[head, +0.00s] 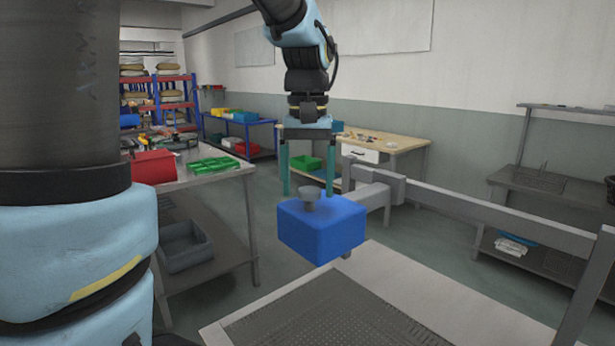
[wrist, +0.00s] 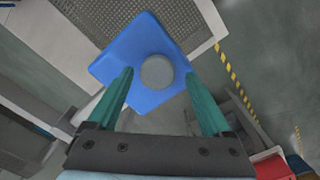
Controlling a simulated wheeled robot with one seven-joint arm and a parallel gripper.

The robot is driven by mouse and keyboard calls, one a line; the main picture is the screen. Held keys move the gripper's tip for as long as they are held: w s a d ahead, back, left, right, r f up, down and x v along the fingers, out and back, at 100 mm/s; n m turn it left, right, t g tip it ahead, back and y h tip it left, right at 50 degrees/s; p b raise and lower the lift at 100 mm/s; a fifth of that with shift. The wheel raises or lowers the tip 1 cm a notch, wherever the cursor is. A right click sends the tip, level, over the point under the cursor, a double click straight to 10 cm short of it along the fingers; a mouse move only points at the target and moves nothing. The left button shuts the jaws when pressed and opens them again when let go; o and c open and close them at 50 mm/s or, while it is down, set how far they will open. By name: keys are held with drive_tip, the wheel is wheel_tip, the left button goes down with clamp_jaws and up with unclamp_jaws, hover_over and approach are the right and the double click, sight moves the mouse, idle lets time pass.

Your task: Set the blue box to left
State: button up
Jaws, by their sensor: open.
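The blue box (head: 322,230) has a grey round knob (head: 310,196) on its top and sits at the end of a grey rail arm (head: 450,208), above the corner of the tank. My gripper (head: 308,192) is above the box with its two green fingers pointing down. In the wrist view the blue box (wrist: 136,62) lies beyond the fingers, and the knob (wrist: 158,72) shows between the fingertips of my open gripper (wrist: 158,82). The fingers stand apart from the knob on both sides. I cannot tell whether the fingertips are level with the knob.
The tank (head: 270,307) with a perforated grey surface lies below the box. The grey rail runs right from the box. A bench (head: 225,178) with a red bin (head: 154,166) and green trays (head: 213,163) stands at the left. A wooden table (head: 385,140) is behind.

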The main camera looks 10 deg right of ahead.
wheel_tip(320, 180, up, 11)
drive_tip(key=b, duration=0.2)
idle(0.3)
drive_tip(key=shift+f, duration=0.15)
